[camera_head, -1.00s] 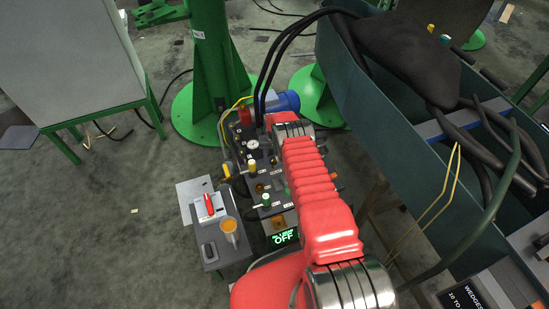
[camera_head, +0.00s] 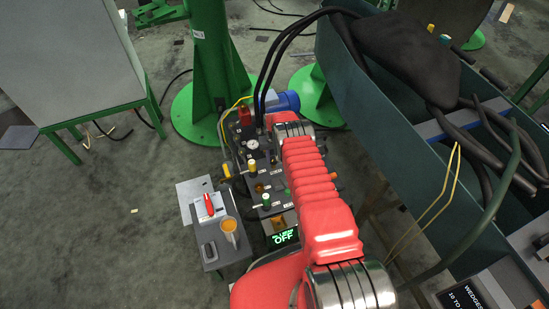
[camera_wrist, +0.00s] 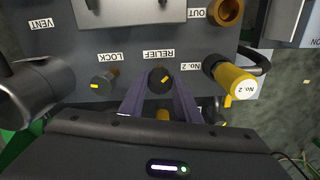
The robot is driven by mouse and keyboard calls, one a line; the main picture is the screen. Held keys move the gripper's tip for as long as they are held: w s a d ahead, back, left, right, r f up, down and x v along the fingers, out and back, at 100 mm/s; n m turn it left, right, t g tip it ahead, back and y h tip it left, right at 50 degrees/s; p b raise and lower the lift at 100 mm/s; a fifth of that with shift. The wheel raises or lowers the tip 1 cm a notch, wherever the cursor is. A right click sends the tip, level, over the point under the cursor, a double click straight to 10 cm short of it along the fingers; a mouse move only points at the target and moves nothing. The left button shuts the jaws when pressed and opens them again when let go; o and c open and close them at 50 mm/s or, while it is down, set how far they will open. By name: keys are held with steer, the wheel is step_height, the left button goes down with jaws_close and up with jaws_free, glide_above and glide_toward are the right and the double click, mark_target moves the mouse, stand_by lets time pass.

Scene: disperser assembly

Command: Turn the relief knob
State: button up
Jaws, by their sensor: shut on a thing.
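The relief knob (camera_wrist: 159,78) is a small dark round knob with a yellow mark on its face. In the wrist view it sits on the grey panel just below the upside-down RELIEF label (camera_wrist: 159,54). The yellow mark is tilted, running up to the right. My gripper (camera_wrist: 158,92) has its two purple-grey fingers on either side of the knob and is shut on it. In the head view my red arm reaches over the panel (camera_head: 262,188) and hides the gripper and the knob.
The LOCK knob (camera_wrist: 104,83) is close on the left, and the yellow No. 2 handle (camera_wrist: 235,82) is close on the right. A dark cylinder (camera_wrist: 30,95) stands at the far left. The display (camera_head: 284,238) reads OFF. A green trough (camera_head: 375,125) is right of my arm.

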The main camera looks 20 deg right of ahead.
mark_target(274, 159)
steer(key=shift+n, duration=1.8)
steer(key=o, duration=1)
steer(key=shift+o, duration=0.2)
step_height(274, 159, up, 14)
steer(key=shift+f, duration=0.15)
